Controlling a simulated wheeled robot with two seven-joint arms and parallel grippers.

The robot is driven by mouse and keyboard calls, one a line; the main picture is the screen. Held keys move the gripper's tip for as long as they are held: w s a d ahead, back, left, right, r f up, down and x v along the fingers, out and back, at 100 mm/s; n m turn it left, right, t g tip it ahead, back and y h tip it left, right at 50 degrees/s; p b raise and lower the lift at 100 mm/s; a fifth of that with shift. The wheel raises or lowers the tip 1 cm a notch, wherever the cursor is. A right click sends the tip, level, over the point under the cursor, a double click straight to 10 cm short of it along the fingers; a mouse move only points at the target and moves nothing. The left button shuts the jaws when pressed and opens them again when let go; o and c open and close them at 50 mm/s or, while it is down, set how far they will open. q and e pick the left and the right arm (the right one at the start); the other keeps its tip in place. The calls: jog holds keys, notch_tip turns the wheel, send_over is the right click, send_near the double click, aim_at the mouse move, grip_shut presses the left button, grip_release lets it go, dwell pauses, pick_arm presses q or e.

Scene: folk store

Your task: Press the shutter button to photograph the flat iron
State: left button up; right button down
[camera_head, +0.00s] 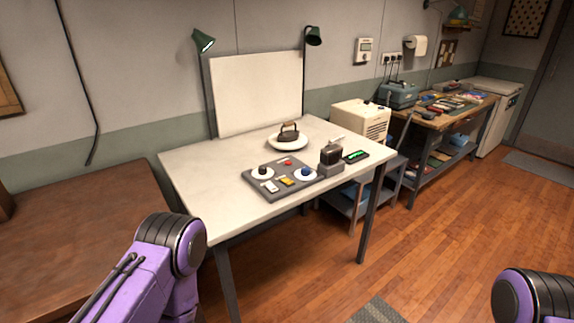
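The flat iron (289,132) is dark and stands upright on a round white plate (287,143) on the white table. In front of it lies a grey control panel (270,189) with a dark knob (263,170), a blue knob (305,172), a small red button (288,162) and white and yellow keys. I cannot read which one is the shutter button. A small dark device on a grey base (331,162) stands right of the panel, beside a flat unit with a green display (356,156). Only purple arm links show at the lower left and right; both grippers are out of view.
A white backdrop board (257,94) and two green lamps (203,41) stand behind the white table (215,171). A brown table (85,235) is at left. A cream box (361,121) and a cluttered workbench are at right. Wooden floor is open in front.

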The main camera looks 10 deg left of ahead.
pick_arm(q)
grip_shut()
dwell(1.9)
